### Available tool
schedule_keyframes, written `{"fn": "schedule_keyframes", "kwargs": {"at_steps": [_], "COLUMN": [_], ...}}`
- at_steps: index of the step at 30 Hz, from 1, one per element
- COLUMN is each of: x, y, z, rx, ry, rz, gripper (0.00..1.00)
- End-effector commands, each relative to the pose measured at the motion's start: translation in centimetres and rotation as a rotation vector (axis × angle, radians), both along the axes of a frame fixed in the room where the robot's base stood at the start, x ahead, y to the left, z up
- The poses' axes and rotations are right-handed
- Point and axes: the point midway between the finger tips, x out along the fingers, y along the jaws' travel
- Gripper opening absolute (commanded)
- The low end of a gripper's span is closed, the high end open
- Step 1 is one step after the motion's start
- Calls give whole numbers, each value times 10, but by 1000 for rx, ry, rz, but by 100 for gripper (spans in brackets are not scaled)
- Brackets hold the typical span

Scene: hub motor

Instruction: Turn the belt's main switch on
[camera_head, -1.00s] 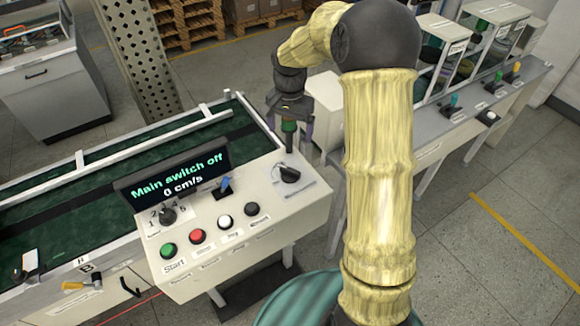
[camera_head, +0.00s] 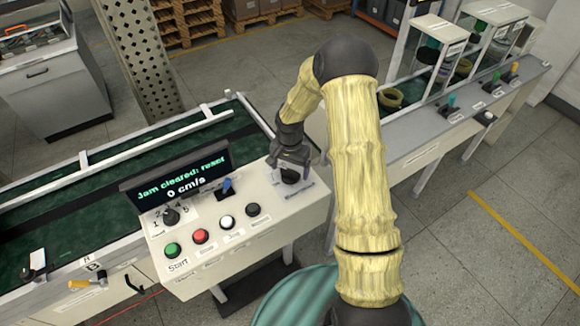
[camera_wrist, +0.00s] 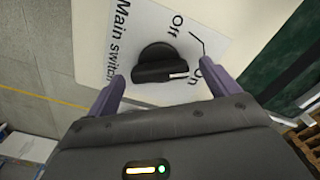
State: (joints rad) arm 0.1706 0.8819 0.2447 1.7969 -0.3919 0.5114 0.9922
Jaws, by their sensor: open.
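The main switch is a black rotary knob (camera_wrist: 160,64) on a white plate labelled "Main switch", "Off" and "On" in the wrist view. The white mark on the knob points toward the "On" label. My gripper (camera_wrist: 162,84) is open, with one purple finger on each side of the knob; I cannot tell whether they touch it. In the head view the knob (camera_head: 290,174) is at the panel's right end, partly covered by my gripper (camera_head: 288,166). The display (camera_head: 178,179) reads "Jam cleared: reset" and "0 cm/s".
The control panel (camera_head: 262,238) also carries a green button (camera_head: 172,250), a red button (camera_head: 200,236), a white button (camera_head: 226,222), a black button (camera_head: 253,210), a blue-handled lever (camera_head: 227,187) and a speed dial (camera_head: 171,216). The green belt (camera_head: 50,247) runs behind it.

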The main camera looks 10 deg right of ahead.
Motion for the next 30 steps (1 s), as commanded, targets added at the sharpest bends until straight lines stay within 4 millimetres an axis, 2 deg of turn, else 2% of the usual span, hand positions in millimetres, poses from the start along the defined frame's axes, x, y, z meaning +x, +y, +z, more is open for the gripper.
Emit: {"fn": "schedule_keyframes", "kwargs": {"at_steps": [10,11,17,30], "x": [0,0,0,0], "y": [0,0,0,1], "z": [-6,-6,-5,-7], "rx": [0,0,0,-1], "ry": [-2,-1,-1,-2], "rz": [0,0,0,-63], "gripper": [87,83,44,44]}}
